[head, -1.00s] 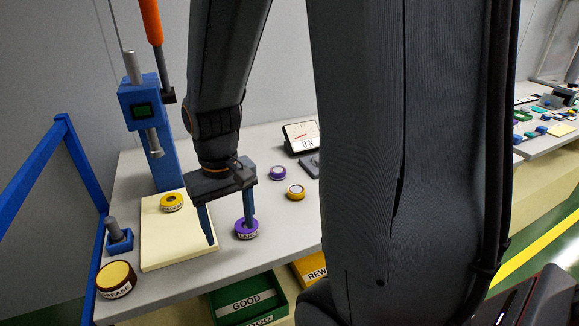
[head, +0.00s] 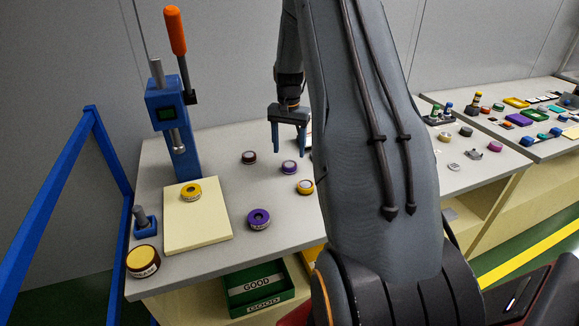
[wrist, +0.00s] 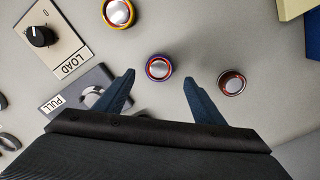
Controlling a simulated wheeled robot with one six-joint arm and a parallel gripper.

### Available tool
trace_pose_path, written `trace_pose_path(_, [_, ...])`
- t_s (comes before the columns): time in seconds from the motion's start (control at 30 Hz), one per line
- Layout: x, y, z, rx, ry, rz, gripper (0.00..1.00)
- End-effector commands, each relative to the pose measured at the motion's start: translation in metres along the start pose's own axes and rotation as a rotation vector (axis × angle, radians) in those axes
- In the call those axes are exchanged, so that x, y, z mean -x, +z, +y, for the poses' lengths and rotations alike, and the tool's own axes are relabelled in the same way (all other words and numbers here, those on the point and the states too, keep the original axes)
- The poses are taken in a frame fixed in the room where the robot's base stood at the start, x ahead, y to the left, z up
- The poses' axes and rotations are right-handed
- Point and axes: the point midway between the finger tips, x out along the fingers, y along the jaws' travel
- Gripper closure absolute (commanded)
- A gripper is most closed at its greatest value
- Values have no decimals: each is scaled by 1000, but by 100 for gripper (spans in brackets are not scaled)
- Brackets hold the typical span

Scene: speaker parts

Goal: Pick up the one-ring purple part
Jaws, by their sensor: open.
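A small purple part (head: 289,167) with a pale top stands towards the back of the table. It also shows in the wrist view (wrist: 159,68), just ahead of the gap between my fingertips. I cannot make out the ring count on either. My gripper (head: 289,152) is open and empty, pointing down by the back purple part; the wrist view shows both fingers (wrist: 159,80) spread with nothing between them.
A dark red part (head: 249,157) stands left of the back purple part and a yellow one (head: 305,187) in front. A blue press (head: 172,130) and cream board (head: 205,238) are at left. The wrist view shows a LOAD panel (wrist: 62,58).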

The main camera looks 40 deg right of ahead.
Motion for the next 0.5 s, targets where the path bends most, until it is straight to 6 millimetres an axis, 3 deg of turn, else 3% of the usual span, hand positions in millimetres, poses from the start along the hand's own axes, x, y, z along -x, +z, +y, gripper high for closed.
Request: trace_pose_path(0.5, [-53,1,2,2,0,0,37])
